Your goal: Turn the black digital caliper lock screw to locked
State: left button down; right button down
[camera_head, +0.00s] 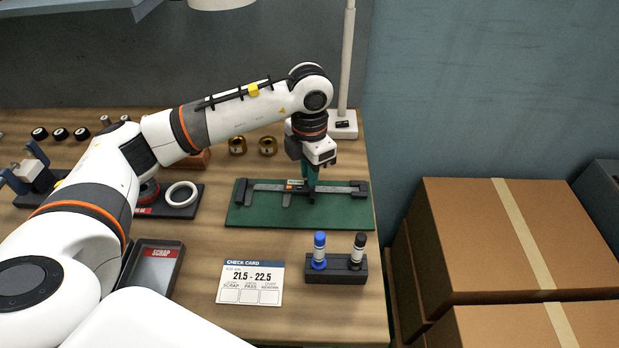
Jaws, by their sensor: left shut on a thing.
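The digital caliper (335,188) lies lengthwise on a green mat (262,219), with dark supports or jaws near both ends. My left gripper (307,189) reaches down from above onto the middle of the caliper, at its slider. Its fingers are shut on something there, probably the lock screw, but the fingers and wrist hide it. The screw's turned position cannot be seen. My right gripper is not in view.
A pen stand (335,275) holds a blue marker and a black marker in front of the mat. A check card (250,281) and a scrap tray (154,268) lie to the left. A lamp post (346,60) stands behind. Cardboard boxes (510,235) stand right of the table.

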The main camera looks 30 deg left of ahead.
pick_arm(q)
jog(key=m+b, duration=0.3)
jog(key=m, duration=0.1)
jog(key=shift+f, duration=0.15)
jog(key=shift+m+b, duration=0.85)
jog(key=shift+m, duration=0.65)
jog(key=c, duration=1.3)
grip_release()
jog(key=shift+c, duration=0.2)
notch_tip(320, 180, up, 12)
